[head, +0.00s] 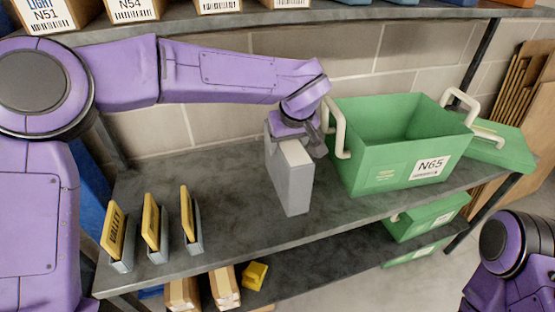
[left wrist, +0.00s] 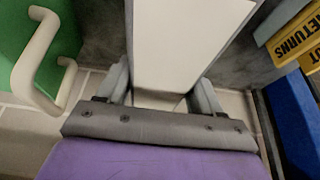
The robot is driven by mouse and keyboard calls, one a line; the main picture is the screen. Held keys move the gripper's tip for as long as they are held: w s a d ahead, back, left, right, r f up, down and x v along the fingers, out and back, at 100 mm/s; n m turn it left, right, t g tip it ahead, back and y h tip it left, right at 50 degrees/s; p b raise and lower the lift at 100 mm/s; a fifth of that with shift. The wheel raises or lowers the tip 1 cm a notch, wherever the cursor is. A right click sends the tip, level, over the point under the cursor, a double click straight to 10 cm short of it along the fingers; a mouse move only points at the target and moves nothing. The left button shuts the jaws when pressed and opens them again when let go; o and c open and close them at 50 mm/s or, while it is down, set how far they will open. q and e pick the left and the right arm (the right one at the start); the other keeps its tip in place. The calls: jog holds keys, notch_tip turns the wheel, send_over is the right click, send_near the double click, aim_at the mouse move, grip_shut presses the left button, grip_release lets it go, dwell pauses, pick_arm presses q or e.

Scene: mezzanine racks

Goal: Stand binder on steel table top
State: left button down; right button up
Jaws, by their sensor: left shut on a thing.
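The grey binder (head: 289,184), with a white page block, is upright over the dark steel table top (head: 230,232), left of the green bin. Its lower edge looks at or very near the surface; I cannot tell whether it touches. My left gripper (head: 297,139) is at the binder's upper end, shut on it. In the left wrist view the binder (left wrist: 188,45) runs up from between the two fingers (left wrist: 162,92). My right arm shows at the lower right, but its gripper is out of view.
An open green bin (head: 385,165) labelled N65, with pale handles, stands close right of the binder. Three yellow sign cards in grey holders (head: 155,235) stand at the left. The table between is clear. A shelf with boxes (head: 135,10) is above.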

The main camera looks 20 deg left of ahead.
aim_at(273, 162)
pick_arm(q)
jog(key=shift+w+a+f, duration=0.25)
jog(key=shift+a+f, duration=0.4)
jog(key=shift+f, duration=0.75)
jog(key=shift+w+a+f, duration=0.2)
jog(key=shift+a+f, duration=0.5)
jog(key=shift+f, duration=0.65)
jog(key=shift+w+a+f, duration=0.25)
jog(key=shift+a+f, duration=0.4)
jog(key=shift+f, duration=0.75)
jog(key=shift+c, duration=0.8)
grip_release()
jog(key=shift+f, duration=0.15)
jog(key=v, duration=1.2)
jog(key=shift+s, duration=0.1)
